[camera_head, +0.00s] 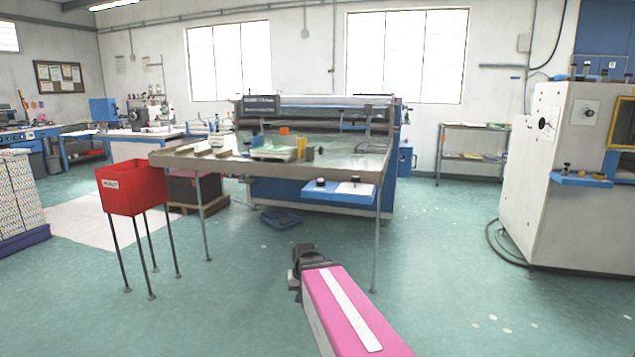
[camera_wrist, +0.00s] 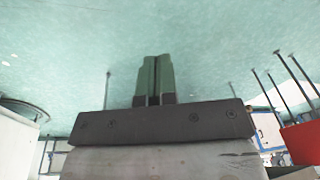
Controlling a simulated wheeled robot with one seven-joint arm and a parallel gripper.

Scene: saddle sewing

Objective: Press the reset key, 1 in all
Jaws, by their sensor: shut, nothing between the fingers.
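My gripper (camera_head: 298,262) hangs low over the floor in front of the table, at the end of my pink arm. In the wrist view its two green-grey fingers (camera_wrist: 154,80) are side by side, shut and empty, with floor beyond them. No key is readable as the reset key. A small blue-edged panel (camera_head: 338,193) with two small dark keys or knobs is on the front right edge of the table. Another blue ledge (camera_head: 582,179) with small dark knobs juts from the white machine at the right. My gripper is apart from both.
The table (camera_head: 225,165) has thin legs and carries several small items. A red bin (camera_head: 133,190) on thin legs stands at left, also in the wrist view (camera_wrist: 302,142). The white machine (camera_head: 560,220) stands at right with a cable on the floor. Floor between is mostly clear.

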